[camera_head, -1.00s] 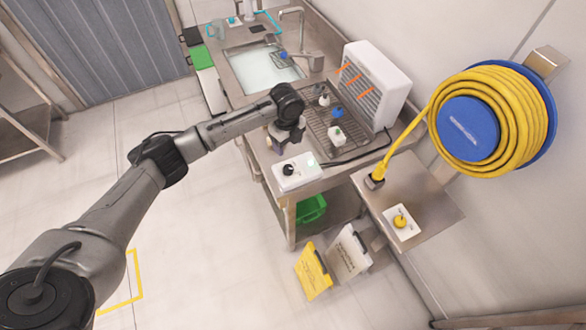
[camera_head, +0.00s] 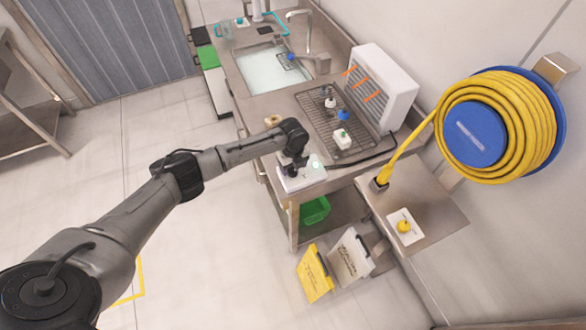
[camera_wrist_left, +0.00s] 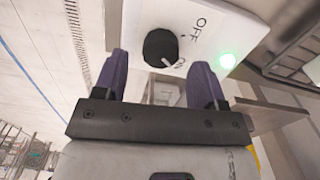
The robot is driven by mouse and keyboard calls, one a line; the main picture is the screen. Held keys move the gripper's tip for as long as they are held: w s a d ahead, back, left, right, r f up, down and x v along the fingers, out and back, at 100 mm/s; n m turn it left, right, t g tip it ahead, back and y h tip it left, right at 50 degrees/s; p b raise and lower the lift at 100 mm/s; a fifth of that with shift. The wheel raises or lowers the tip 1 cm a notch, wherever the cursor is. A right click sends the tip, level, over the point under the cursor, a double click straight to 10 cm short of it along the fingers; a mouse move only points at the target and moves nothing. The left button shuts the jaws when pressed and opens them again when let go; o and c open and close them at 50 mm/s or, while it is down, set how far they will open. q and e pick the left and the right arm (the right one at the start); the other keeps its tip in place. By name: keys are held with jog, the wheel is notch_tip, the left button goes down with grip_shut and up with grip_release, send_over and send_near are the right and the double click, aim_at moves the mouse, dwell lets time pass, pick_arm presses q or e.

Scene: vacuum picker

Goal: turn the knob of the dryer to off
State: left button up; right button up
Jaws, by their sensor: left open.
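The dryer (camera_head: 385,88) is a white box with a grille and orange streamers, standing by the drying rack. Its white control box (camera_head: 313,178) sits at the near counter corner. In the left wrist view, the black round knob (camera_wrist_left: 159,47) on it has a white mark toward ON, and a green light (camera_wrist_left: 227,60) glows beside it. My left gripper (camera_head: 291,168) is over the control box and hides the knob in the head view. In the wrist view, its purple fingers (camera_wrist_left: 161,62) are open, one toward each side of the knob, with visible gaps. My right gripper is out of view.
The wire rack (camera_head: 318,105) holds several small bottles behind the control box. A dark cable runs along the counter. A side shelf (camera_head: 430,205) carries a yellow knob switch (camera_head: 404,226), below a yellow hose reel (camera_head: 490,125). A sink (camera_head: 262,70) lies farther back.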

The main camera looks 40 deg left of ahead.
aim_at(293, 171)
pick_arm(q)
jog(key=shift+f, duration=1.1)
jog(key=shift+c, duration=0.4)
